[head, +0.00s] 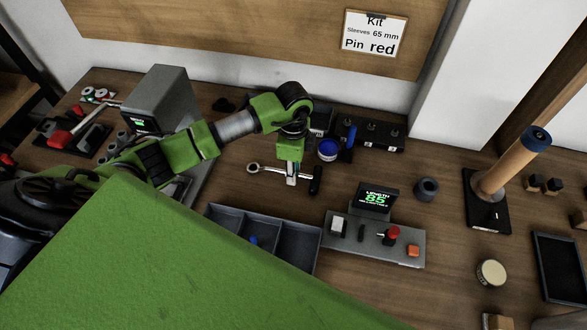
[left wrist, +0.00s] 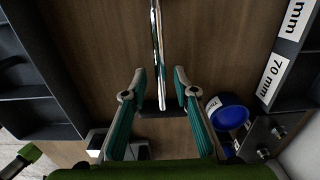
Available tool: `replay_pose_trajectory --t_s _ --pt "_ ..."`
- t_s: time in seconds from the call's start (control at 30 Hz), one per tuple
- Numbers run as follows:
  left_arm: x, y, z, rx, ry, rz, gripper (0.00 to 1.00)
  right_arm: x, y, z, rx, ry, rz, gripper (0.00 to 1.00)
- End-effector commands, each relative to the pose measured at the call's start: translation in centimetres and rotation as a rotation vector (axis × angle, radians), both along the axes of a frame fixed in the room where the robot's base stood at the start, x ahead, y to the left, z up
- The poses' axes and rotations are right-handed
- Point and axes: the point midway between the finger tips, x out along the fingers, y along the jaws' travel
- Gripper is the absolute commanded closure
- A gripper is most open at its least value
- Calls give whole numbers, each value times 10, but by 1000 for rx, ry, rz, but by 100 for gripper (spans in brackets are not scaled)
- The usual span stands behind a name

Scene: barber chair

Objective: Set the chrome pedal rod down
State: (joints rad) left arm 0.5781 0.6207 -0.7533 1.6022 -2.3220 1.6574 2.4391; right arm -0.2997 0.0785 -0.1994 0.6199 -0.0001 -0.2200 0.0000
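The chrome pedal rod (head: 270,170) has a ring at its left end and a black crosspiece at its right end. It is at or very near the wooden tabletop; I cannot tell if it touches. My left gripper (head: 291,181) points down over the rod's middle. In the left wrist view the rod (left wrist: 157,50) runs between the two fingers of the left gripper (left wrist: 158,76), with a gap on each side. The gripper is open around it. The black crosspiece (left wrist: 165,113) shows beyond the rod's near end. My right gripper is not in view.
A grey divided tray (head: 295,241) and a control panel (head: 375,240) with a display reading 85 stand in front of the rod. A blue round container (head: 328,150) and a black rack (head: 382,133) stand behind it. A dark cup (head: 427,189) is to the right.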

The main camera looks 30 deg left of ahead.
Motion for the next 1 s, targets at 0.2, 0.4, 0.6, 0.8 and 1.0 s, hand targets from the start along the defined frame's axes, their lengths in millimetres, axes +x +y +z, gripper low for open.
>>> replay_pose_trajectory --t_s 0.2,0.4,0.6,0.8,1.0 --pt "1 0 6 0 -2 0 73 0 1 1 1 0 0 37" --pt "2 0 38 -2 -6 -1 73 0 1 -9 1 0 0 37" --pt "2 0 82 0 -6 -1 73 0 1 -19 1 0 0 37" --pt "1 0 113 0 -3 0 73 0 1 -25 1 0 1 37" --pt "0 0 123 0 0 1 73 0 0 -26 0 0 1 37"
